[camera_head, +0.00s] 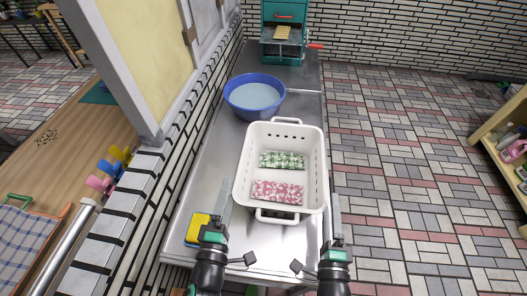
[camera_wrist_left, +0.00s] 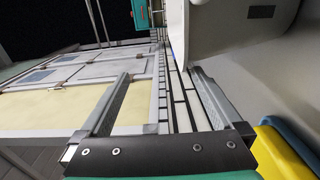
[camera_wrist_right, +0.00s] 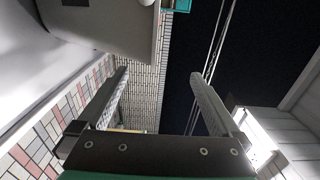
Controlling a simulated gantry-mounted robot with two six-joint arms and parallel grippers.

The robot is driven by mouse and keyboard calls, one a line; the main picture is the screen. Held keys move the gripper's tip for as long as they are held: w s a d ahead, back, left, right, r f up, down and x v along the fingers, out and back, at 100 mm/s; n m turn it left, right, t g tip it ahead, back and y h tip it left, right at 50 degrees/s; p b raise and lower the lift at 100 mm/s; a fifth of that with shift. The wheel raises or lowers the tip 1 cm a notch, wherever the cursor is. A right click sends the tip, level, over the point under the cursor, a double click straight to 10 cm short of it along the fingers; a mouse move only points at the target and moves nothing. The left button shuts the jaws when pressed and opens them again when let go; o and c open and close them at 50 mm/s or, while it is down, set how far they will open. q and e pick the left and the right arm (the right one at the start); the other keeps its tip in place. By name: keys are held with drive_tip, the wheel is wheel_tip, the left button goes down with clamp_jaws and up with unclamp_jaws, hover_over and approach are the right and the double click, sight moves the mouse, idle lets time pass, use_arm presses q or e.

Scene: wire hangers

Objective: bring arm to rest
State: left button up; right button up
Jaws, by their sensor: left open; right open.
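My left gripper (camera_head: 225,195) is over the near left part of the metal counter (camera_head: 212,165), to the left of the white basket (camera_head: 238,185). In the left wrist view its two fingers (camera_wrist_left: 160,75) stand wide apart with nothing between them. My right gripper (camera_head: 337,205) is just right of the basket, near the counter's right edge. In the right wrist view its fingers (camera_wrist_right: 158,75) are also spread and empty. The basket holds a green patterned cloth (camera_head: 282,160) and a pink patterned cloth (camera_head: 277,191), both folded.
A blue basin (camera_head: 233,94) with pale contents stands behind the basket. A teal machine (camera_head: 284,12) is at the counter's far end. A yellow and blue item (camera_head: 197,226) lies beside my left gripper. A low brick wall borders the left; tiled floor (camera_head: 410,150) is open on the right.

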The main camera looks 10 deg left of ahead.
drive_tip(key=shift+r, duration=0.95)
